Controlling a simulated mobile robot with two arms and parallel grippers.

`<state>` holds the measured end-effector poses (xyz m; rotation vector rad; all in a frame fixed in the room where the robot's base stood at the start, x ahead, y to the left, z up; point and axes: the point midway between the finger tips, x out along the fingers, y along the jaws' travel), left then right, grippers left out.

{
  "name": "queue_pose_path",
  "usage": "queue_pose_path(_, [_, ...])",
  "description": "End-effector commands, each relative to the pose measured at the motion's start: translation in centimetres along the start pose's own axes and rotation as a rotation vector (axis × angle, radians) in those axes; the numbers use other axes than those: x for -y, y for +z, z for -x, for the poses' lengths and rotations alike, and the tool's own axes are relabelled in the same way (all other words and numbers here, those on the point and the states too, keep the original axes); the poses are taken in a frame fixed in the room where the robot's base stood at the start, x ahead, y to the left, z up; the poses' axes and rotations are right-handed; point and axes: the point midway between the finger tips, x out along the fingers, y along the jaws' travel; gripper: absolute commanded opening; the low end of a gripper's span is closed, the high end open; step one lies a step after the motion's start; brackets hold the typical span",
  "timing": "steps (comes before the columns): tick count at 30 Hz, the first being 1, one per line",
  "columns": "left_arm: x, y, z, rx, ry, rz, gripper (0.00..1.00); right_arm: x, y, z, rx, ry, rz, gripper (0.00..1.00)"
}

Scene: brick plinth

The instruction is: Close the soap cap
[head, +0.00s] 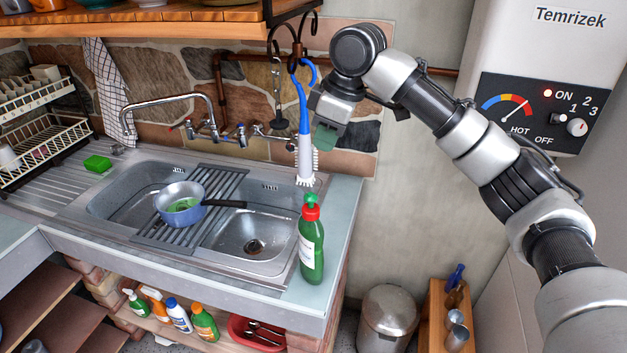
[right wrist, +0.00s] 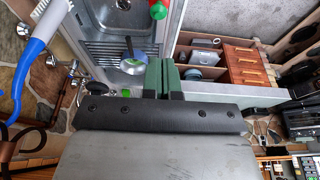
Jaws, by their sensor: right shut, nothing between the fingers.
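The soap bottle (head: 312,250) stands upright on the counter corner, right of the sink. It is green with a white label. Its red cap (head: 311,213) has a green top part (head: 310,199) that seems tilted up; I cannot tell exactly how far it is open. The red cap also shows at the top of the right wrist view (right wrist: 158,11). My right gripper (head: 325,138) has green fingers, shut and empty, above the bottle in the picture and apart from it. The fingers also show in the right wrist view (right wrist: 162,76). My left gripper is out of view.
A blue brush (head: 304,120) hangs from a hook rack close beside my right gripper. The sink (head: 255,230) holds a drain rack with a pan (head: 180,203). A water heater (head: 550,60) is at the upper right. Several bottles stand on the shelf below.

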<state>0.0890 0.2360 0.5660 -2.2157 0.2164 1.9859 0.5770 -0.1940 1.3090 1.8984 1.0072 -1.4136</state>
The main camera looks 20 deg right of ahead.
Motion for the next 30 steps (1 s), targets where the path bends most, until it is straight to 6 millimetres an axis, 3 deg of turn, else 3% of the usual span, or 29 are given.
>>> queue_pose_path(3, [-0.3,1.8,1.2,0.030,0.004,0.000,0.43,0.1,0.0,-2.5,0.005,-0.003,0.000,0.00])
queue_pose_path(6, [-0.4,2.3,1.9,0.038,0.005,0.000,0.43,0.1,0.0,-4.6,0.004,-0.003,0.000,0.00])
queue_pose_path(15, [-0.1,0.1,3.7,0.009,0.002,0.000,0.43,0.1,0.7,-9.7,0.002,-0.001,0.000,0.00])
queue_pose_path(21, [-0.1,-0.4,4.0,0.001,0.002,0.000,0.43,0.0,1.1,-11.1,0.001,0.001,0.001,0.00])
queue_pose_path(30, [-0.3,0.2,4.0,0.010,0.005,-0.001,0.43,0.0,1.1,-11.2,0.000,0.001,0.001,0.00])
